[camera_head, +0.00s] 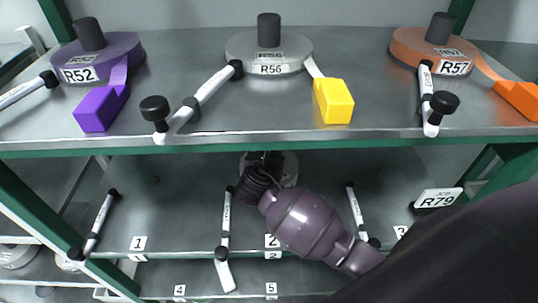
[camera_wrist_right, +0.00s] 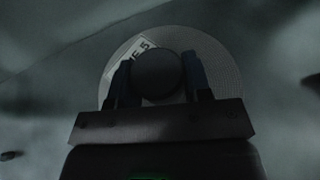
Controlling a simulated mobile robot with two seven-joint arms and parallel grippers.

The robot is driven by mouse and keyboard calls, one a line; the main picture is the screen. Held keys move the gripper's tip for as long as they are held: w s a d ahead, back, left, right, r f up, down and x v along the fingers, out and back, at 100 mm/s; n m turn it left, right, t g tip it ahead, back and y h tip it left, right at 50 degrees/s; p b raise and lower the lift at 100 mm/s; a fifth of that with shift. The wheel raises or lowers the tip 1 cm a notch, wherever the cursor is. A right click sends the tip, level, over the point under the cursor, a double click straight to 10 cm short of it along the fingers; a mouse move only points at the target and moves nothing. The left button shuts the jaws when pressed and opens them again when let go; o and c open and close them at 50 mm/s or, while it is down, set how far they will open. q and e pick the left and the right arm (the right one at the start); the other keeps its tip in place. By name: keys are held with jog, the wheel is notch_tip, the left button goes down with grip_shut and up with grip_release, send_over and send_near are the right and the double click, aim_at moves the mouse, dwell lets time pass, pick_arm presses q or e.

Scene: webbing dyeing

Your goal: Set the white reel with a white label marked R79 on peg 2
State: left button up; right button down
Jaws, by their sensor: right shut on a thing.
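My right gripper (camera_head: 262,176) reaches under the upper shelf into the lower bay, behind label 2 (camera_head: 272,241). In the right wrist view the gripper (camera_wrist_right: 158,80) is shut on the black knob (camera_wrist_right: 157,72) of a pale, white-looking reel (camera_wrist_right: 222,68). The reel's white label (camera_wrist_right: 128,60) is partly hidden by the fingers and cannot be fully read. In the head view a sliver of this pale reel (camera_head: 290,168) shows behind the gripper. I cannot tell whether it touches the shelf. A white label marked R79 (camera_head: 437,198) shows at the right, above something dark. My left gripper is not in view.
The upper shelf (camera_head: 190,122) holds a purple reel R52 (camera_head: 124,47), a grey-white reel R56 (camera_head: 240,47) and an orange reel R57 (camera_head: 405,42). Black-and-white bars stand on both shelves. Label 1 (camera_head: 138,243) marks a clear part of the lower shelf (camera_head: 170,195).

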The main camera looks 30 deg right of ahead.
jog(key=shift+c, duration=2.4)
grip_release()
jog(key=v, duration=1)
jog(key=shift+s+a+r, duration=0.2)
jog(key=shift+s+a, duration=0.05)
jog(key=shift+s, duration=0.05)
